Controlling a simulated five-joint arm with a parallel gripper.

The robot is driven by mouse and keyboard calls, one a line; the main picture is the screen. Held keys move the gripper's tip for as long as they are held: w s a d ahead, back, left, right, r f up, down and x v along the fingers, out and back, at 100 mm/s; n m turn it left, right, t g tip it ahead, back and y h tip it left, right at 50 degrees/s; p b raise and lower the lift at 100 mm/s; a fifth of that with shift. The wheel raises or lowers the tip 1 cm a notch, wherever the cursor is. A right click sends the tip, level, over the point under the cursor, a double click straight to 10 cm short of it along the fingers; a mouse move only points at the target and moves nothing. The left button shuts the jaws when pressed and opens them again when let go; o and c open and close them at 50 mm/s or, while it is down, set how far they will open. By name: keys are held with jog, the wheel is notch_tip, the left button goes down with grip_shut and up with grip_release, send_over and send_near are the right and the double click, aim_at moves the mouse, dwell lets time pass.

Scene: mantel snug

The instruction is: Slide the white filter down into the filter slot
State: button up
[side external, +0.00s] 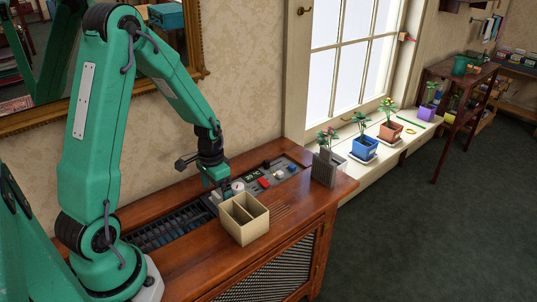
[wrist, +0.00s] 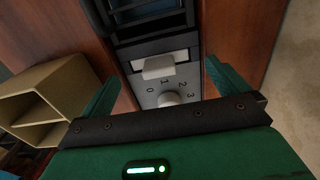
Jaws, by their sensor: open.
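In the wrist view, a small white block that looks like the filter (wrist: 158,67) stands at the pale, dark-framed filter slot (wrist: 182,56) on the grey panel. It seems to stick up from the slot; I cannot tell how deep it sits. My gripper (wrist: 164,68) is open, with one green finger on each side of the block and visible space between. In the side external view my gripper (side external: 226,190) is low over the panel's left part. The filter and slot are too small or hidden there to make out.
A round knob (wrist: 169,99) marked 0 to 3 is beside the slot. A beige divided box (side external: 244,220) stands on the wooden cabinet close to my gripper. The panel carries a red piece (side external: 264,183).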

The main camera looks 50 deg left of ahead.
jog(key=shift+r, duration=2.7)
jog(key=shift+d+r, duration=0.1)
jog(key=shift+r, duration=0.05)
jog(key=shift+d+r, duration=0.1)
jog(key=shift+r, duration=0.1)
jog(key=s+d+r+t, duration=0.2)
jog(key=s+d+r, duration=0.3)
jog(key=r, duration=0.4)
jog(key=s+d+r+t, duration=0.3)
jog(key=s+d+r, duration=0.2)
jog(key=d+r, duration=0.3)
jog(key=shift+d+r+t, duration=0.2)
jog(key=shift+r+t, duration=0.1)
jog(key=shift+r, duration=0.1)
jog(key=shift+s, duration=0.1)
